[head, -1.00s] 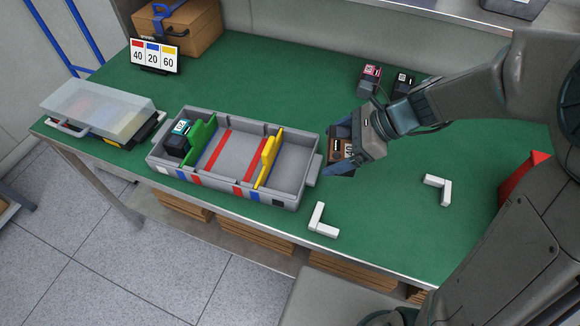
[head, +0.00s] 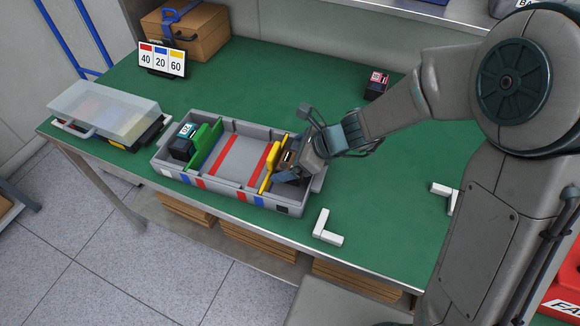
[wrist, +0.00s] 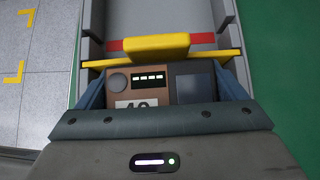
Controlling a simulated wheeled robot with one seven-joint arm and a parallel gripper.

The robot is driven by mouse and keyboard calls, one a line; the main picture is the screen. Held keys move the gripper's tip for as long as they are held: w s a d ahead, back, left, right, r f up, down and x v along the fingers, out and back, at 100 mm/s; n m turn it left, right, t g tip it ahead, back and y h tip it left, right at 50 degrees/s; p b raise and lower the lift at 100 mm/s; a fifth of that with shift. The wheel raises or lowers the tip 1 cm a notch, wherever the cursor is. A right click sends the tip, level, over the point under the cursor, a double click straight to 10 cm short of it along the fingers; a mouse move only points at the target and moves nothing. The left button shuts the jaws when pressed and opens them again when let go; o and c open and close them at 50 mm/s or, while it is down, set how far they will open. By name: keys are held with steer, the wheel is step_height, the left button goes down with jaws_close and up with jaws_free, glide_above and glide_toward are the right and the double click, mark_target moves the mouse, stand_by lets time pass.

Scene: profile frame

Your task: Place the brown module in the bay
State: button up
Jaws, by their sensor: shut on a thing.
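The brown module (wrist: 187,88) is between my gripper's fingers, with a dark round knob, a small lit display and a partly covered number label on its face. My gripper (head: 293,170) is shut on it, at the right end of the grey tray (head: 232,127). The module lies in or just over the bay to the right of the yellow divider (wrist: 146,47); I cannot tell whether it touches the floor. In the head view my gripper hides most of it. A green divider (head: 207,146) stands at the left, with a black module (head: 184,142) beyond it.
A card reading 40, 20, 60 (head: 162,59) stands behind the tray. A clear-lidded box (head: 105,108) is at left, a cardboard box (head: 188,30) at the back. A dark module with a pink label (head: 376,85) and white corner markers (head: 327,228) lie on the green table.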

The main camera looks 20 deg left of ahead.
steer(key=shift+f+b, duration=0.3)
steer(key=shift+f, duration=1.4)
steer(key=shift+f, duration=0.15)
steer(key=o, duration=0.8)
